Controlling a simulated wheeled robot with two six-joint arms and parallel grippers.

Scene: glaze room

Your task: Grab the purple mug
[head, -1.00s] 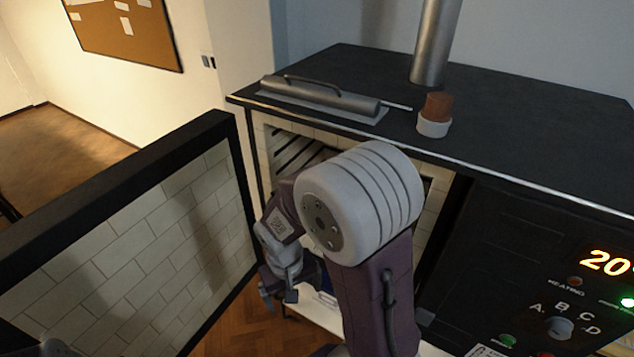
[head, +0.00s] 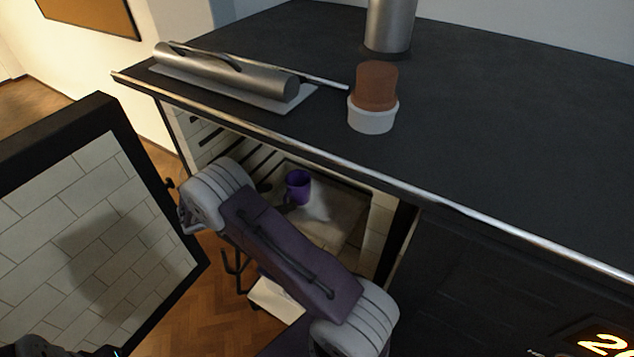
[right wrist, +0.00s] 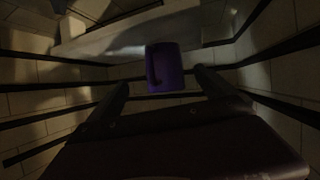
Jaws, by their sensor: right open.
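The purple mug (head: 298,186) stands upright inside the open kiln, on a pale shelf (head: 338,232), seen past my right arm in the head view. In the right wrist view the mug (right wrist: 167,68) is near the picture's middle, with its handle at its left side. My right gripper (right wrist: 160,86) is open, its dark fingers pointing toward the mug, one on either side in the picture. I cannot tell how much gap is left between fingers and mug.
The kiln door (head: 110,220) stands open at the left. The kiln's dark top (head: 480,120) holds a metal handle bar (head: 225,75), a brown plug in a white ring (head: 374,100) and a flue pipe (head: 389,25). Brick walls and dark rods (right wrist: 45,58) flank the chamber.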

